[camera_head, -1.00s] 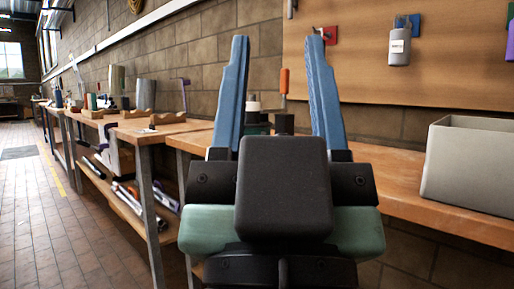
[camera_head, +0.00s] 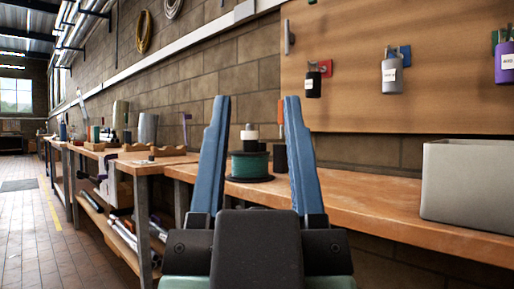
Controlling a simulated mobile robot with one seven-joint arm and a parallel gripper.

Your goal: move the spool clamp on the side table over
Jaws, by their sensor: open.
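A green spool (camera_head: 249,165) with dark flanges stands on the wooden table between my fingers in the picture. A dark and white knob-like piece (camera_head: 249,134) sits on top of it, probably the spool clamp. My gripper (camera_head: 257,98) is open and empty, with two blue fingers pointing up in the picture. The fingers stand on either side of the spool in view and seem nearer to me than it. The right finger partly hides a dark block (camera_head: 279,158) and an orange upright handle (camera_head: 281,111) beside the spool.
A grey open bin (camera_head: 468,186) stands on the table (camera_head: 382,205) at right. Another bench (camera_head: 152,163) with several items runs off at left. Bare tabletop lies between the spool and bin.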

